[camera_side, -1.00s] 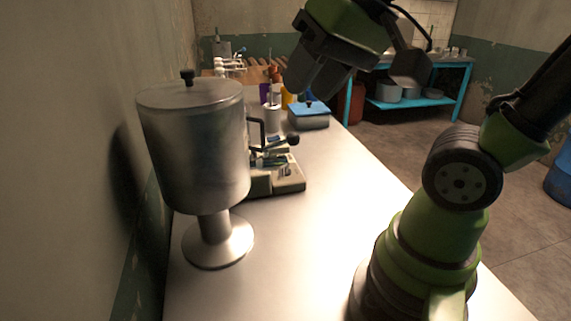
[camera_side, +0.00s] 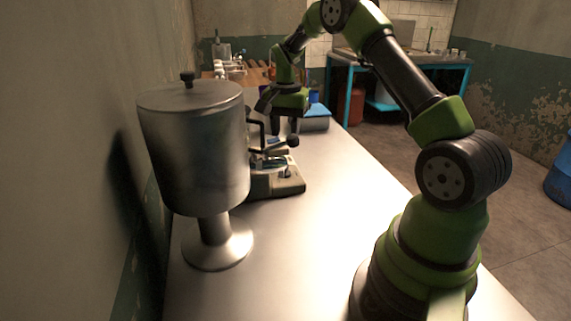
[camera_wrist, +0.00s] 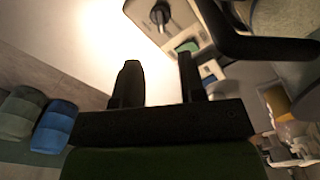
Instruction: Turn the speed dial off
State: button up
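The speed dial appears to be the dark round knob (camera_wrist: 160,14) on the pale machine base, at the top of the wrist view. The same base (camera_side: 288,186) shows in the side view, partly behind the metal tank; the dial is too small there to make out clearly. My gripper (camera_side: 284,128) is above and behind the base in the side view, fingers pointing down. In the wrist view my gripper (camera_wrist: 157,80) has its two black fingers apart with nothing between them. The dial is beyond the fingertips, apart from them.
A large lidded metal tank (camera_side: 195,150) stands on a pedestal at left. A black-ball lever (camera_side: 292,140) rises near the base and my gripper. A blue-lidded box (camera_side: 316,118) is behind. The bench (camera_side: 320,220) is clear at front right. A black curved handle (camera_wrist: 250,45) is right of the fingers.

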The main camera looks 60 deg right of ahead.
notch_tip(320, 180, down, 10)
jog(key=shift+r, duration=0.1)
dwell(0.4)
grip_shut()
